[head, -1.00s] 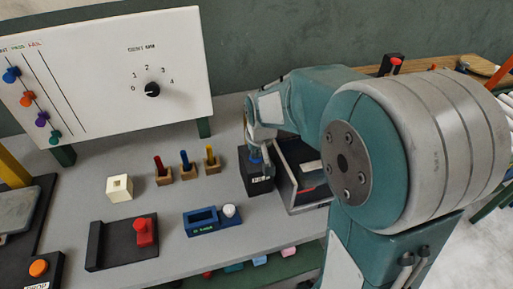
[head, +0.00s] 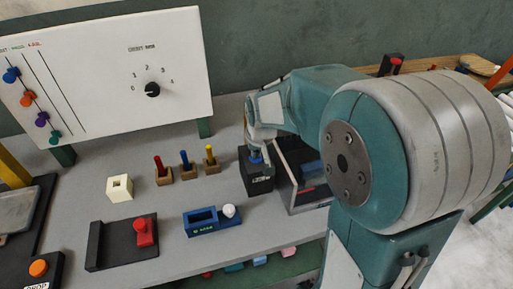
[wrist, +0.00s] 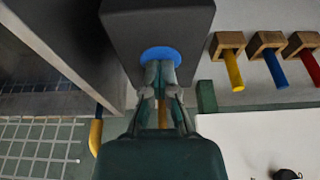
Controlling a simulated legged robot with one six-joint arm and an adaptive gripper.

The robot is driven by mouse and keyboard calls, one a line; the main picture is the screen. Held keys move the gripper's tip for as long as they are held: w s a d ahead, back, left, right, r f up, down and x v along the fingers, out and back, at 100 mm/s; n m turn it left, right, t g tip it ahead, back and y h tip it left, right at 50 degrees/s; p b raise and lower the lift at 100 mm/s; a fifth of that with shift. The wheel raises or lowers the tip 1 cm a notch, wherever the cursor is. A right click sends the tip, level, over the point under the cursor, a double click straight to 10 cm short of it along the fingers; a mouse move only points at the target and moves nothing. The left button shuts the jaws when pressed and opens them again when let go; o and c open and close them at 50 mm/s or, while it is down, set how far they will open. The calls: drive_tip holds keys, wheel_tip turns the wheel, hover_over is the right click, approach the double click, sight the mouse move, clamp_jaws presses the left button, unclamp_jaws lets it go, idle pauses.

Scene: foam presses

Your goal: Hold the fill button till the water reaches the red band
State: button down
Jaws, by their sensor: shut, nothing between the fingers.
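The blue fill button (wrist: 160,56) sits on a dark box (wrist: 185,22); the box also shows in the head view (head: 257,181). My gripper (wrist: 161,70) is shut and empty, its fingertips at the button and overlapping its near edge. Whether the button is pressed in cannot be told. In the head view my gripper (head: 255,152) points down onto the blue button on top of the box. Right of the box stands a grey-framed tank (head: 291,195), partly hidden by my arm. A blue patch (head: 310,170) and a small red strip (head: 305,189) show in it.
Three blocks with red, blue and yellow pegs (head: 186,165) stand left of the box. A blue tray with a white knob (head: 229,211) lies in front. A white board with a dial (head: 152,89) stands behind. Bare grey table lies between these.

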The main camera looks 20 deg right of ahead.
drive_tip(key=shift+s+f, duration=0.25)
drive_tip(key=shift+f, duration=0.1)
drive_tip(key=shift+w+r, duration=0.1)
drive_tip(key=shift+r, duration=0.15)
wheel_tip(320, 180, up, 5)
drive_tip(key=shift+w, duration=0.1)
drive_tip(key=v, duration=0.9)
drive_tip(key=shift+w, duration=0.1)
drive_tip(key=s+f+t, duration=0.2)
drive_tip(key=s, duration=1.7)
drive_tip(key=shift+a, duration=0.15)
